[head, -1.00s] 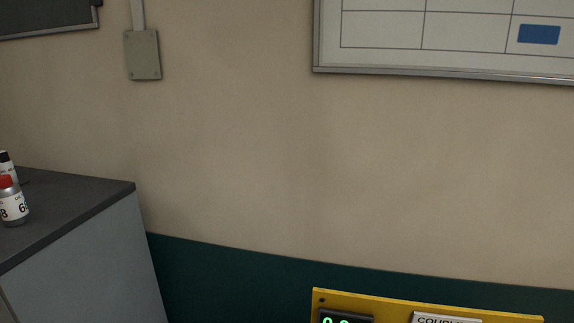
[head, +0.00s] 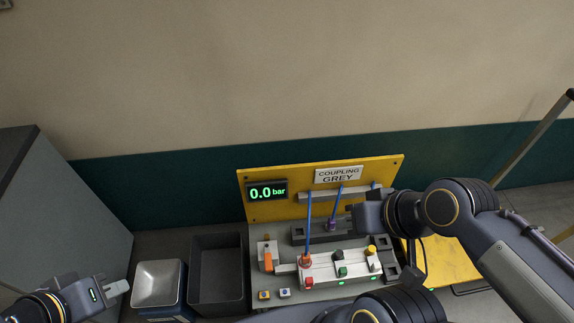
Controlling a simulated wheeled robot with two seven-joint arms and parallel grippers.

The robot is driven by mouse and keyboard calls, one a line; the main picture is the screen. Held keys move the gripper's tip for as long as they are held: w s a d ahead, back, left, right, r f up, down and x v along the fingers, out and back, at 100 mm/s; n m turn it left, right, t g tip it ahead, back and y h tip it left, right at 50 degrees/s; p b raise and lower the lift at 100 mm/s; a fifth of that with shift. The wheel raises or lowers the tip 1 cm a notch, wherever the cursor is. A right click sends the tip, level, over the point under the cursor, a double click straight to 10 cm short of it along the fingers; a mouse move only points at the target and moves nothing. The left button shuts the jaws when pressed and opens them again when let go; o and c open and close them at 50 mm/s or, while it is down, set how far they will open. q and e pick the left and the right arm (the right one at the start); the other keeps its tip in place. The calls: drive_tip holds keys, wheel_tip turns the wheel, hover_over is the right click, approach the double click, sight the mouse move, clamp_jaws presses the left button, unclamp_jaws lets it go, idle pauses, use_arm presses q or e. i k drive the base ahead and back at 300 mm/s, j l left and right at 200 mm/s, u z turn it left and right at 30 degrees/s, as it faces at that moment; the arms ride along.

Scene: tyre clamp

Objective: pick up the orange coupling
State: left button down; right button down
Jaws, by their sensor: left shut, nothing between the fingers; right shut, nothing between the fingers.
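The orange coupling (head: 305,261) appears to be the orange-red piece at the lower end of the left blue hose, at the left end of the pale block (head: 320,268) in the head view. It is small, and I cannot tell how it is seated. My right gripper (head: 354,216) is shut and empty above the bench's right part, right of and behind the coupling, apart from it. Its fingertips are hard to make out. My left gripper (head: 119,288) is shut and empty at lower left, beyond the trays from the coupling.
A yellow panel (head: 285,180) reads 0.0 bar and "COUPLING GREY". Blue hoses hang before it, one with a purple coupling (head: 331,225). An orange lever (head: 268,260) stands left of the block. A dark bin (head: 217,242) and metal tray (head: 158,265) lie farther left.

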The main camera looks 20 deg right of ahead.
sight(305, 261)
drive_tip(key=k+z, duration=0.15)
drive_tip(key=z, duration=0.7)
